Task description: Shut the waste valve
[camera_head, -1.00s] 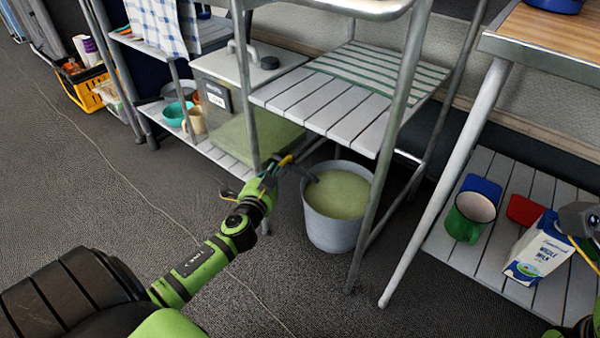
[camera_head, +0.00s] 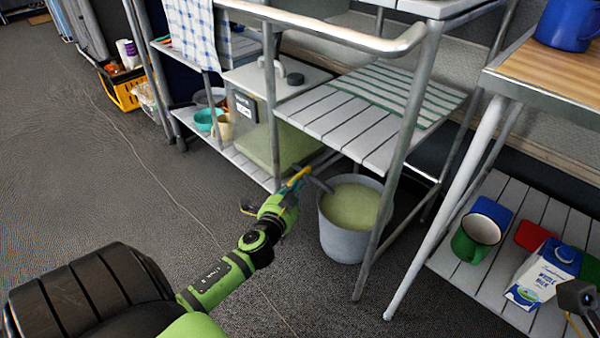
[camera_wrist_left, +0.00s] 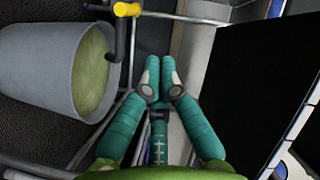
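The waste valve shows as a yellow handle (camera_wrist_left: 127,9) on a dark pipe (camera_wrist_left: 121,42) at the top of the left wrist view. In the head view, a yellow part (camera_head: 299,176) shows by my left gripper (camera_head: 292,188), beside the bucket. In the left wrist view the teal fingers of this gripper (camera_wrist_left: 160,82) have their tips close together with nothing between them, apart from the handle. The pipe leads into a grey bucket (camera_head: 345,240) of murky green liquid. My right gripper (camera_head: 578,298) is only partly in view at the right edge; its fingers are unclear.
A grey tank (camera_head: 257,125) stands on the low shelf behind my left gripper. Metal rack legs (camera_head: 385,210) stand close to the bucket. A green mug (camera_head: 476,238) and milk carton (camera_head: 540,275) are on the right shelf. Floor at left is mostly clear.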

